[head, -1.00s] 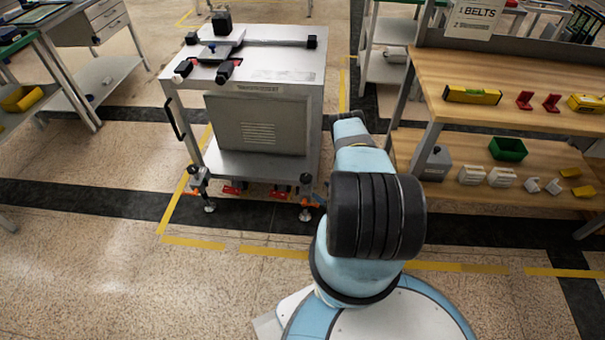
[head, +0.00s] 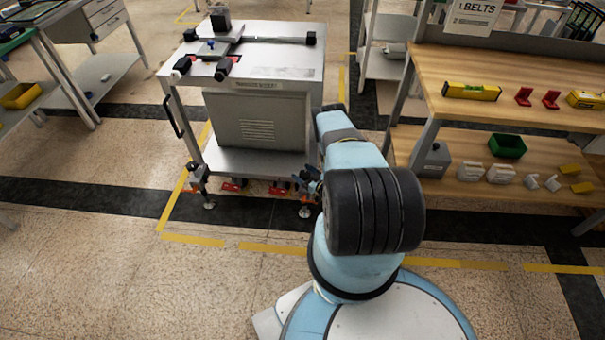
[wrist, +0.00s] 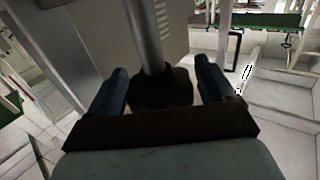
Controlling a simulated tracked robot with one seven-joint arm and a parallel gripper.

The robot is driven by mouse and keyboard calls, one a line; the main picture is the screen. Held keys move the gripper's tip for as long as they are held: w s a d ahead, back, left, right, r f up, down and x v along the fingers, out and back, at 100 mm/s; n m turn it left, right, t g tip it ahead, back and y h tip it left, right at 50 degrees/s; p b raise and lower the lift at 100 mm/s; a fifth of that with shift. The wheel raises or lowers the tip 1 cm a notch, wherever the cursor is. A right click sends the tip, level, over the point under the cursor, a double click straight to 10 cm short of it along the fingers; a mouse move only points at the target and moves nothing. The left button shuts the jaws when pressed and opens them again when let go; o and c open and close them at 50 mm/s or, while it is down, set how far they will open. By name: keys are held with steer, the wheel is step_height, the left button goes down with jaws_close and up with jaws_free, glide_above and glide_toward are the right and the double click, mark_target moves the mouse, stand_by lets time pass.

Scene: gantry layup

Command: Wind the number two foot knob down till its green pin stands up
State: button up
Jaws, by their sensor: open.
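A grey cart (head: 262,92) stands ahead with a levelling foot at the bottom of each front leg. The front left foot (head: 209,200) and front right foot (head: 305,209) both reach toward the floor. My gripper (head: 312,180) is low beside the front right foot, partly hidden by my arm. In the wrist view, my gripper (wrist: 160,72) is open. Its two dark blue fingers stand either side of a dark lobed knob (wrist: 163,90) on a round grey post (wrist: 147,38). I cannot tell whether either finger touches it. No foot number or green pin is discernible.
A wooden workbench (head: 500,76) with a lower shelf stands close on the right. Another bench (head: 50,35) is at the left. Red-orange parts (head: 230,186) show under the cart. The floor in front of the cart is clear, with yellow tape (head: 193,241).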

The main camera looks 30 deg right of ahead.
steer(key=shift+w+a, duration=0.1)
steer(key=shift+w, duration=0.15)
steer(key=shift+c, duration=0.3)
steer(key=c, duration=0.9)
steer(key=shift+d, duration=0.2)
steer(key=shift+a, duration=0.1)
